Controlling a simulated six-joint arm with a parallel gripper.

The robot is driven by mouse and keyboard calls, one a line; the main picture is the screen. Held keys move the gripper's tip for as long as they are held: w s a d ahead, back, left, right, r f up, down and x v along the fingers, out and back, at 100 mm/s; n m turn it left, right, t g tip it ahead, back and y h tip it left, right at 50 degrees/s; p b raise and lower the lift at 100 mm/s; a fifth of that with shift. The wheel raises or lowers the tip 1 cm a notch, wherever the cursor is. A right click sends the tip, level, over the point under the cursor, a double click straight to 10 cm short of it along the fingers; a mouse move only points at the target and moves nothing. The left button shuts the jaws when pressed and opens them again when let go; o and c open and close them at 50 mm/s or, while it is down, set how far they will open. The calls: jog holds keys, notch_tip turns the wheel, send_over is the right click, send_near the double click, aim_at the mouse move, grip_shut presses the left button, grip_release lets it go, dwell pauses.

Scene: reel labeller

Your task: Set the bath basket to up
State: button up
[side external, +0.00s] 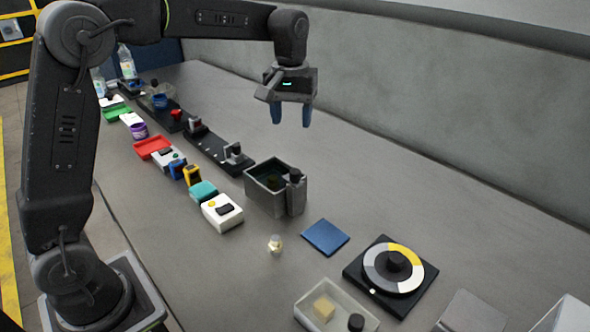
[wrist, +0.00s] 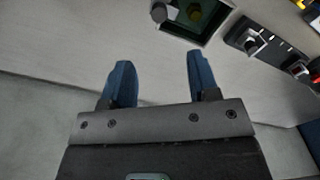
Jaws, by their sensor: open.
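The bath is a grey open-topped box (side external: 262,200) with dark green inside, standing near the middle of the table in the side view. A grey post with a dark round knob (side external: 295,176) stands at its right side. A dark shape, perhaps the basket, sits low inside the bath; its details are hard to make out. In the wrist view the green bath interior (wrist: 208,28) shows at the top, with a grey round knob (wrist: 159,12) beside it and a yellowish item inside. My gripper (side external: 292,122) (wrist: 159,62) is open and empty, well above the table and apart from the bath.
A blue square pad (side external: 325,237), a round dial on a black base (side external: 393,267) and a pale tray (side external: 340,304) lie nearer the camera. Black fixtures (side external: 222,150) and several small coloured boxes line the left. The table by the back wall is clear.

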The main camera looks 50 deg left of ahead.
aim_at(295, 171)
jog(key=f, duration=0.9)
jog(key=w+f, duration=0.1)
jog(key=f, duration=0.4)
jog(key=shift+a+f, duration=0.1)
jog(key=shift+f, duration=0.2)
jog(key=shift+c, duration=0.4)
grip_shut()
jog(key=shift+r, duration=0.15)
